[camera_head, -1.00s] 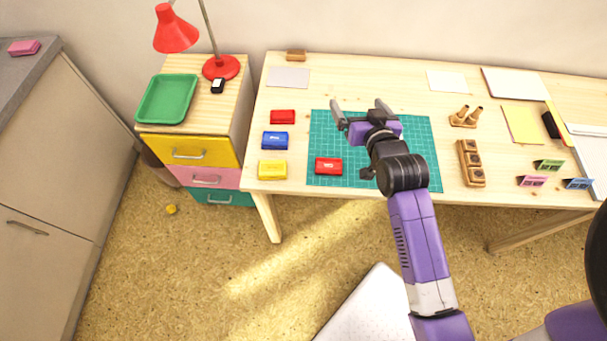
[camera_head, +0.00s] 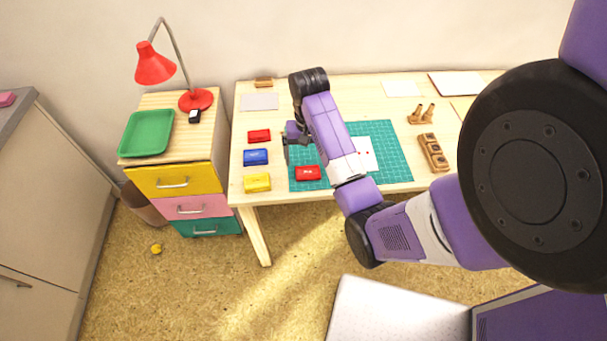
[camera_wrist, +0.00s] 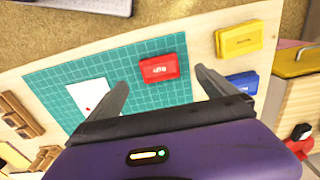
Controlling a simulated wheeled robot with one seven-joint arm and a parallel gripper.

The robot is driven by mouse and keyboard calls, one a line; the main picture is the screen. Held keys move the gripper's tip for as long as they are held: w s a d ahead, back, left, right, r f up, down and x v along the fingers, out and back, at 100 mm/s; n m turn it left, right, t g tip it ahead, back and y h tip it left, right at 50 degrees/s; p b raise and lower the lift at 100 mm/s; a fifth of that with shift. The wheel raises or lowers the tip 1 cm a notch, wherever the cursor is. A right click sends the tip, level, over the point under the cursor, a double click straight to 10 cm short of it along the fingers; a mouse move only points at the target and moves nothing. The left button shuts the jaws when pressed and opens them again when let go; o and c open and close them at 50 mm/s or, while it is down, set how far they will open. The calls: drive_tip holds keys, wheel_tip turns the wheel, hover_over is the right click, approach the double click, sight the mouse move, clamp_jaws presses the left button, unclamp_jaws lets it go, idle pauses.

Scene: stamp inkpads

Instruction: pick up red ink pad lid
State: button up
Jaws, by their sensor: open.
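A red ink pad (camera_head: 307,173) with a pale label on top lies on the green cutting mat, near its front left corner. It also shows in the wrist view (camera_wrist: 158,68), beyond and between my fingertips. A second red block (camera_head: 259,136) lies at the back of the row left of the mat, with no label I can make out. My gripper (camera_head: 298,139) is open and empty above the left part of the mat. Its two fingers (camera_wrist: 160,82) are spread wide in the wrist view, apart from the pad.
A blue pad (camera_head: 256,157) and a yellow pad (camera_head: 257,183) lie left of the mat (camera_head: 390,150). A white paper with red marks (camera_head: 366,154) lies on the mat. A wooden holder (camera_head: 433,152) stands to the right.

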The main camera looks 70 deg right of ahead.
sight(308, 174)
drive_tip(key=shift+s+f+p, duration=0.1)
drive_tip(key=shift+f+p, duration=0.35)
drive_tip(key=shift+f, duration=3.15)
drive_tip(key=c, duration=1.4)
drive_tip(key=shift+r, duration=0.15)
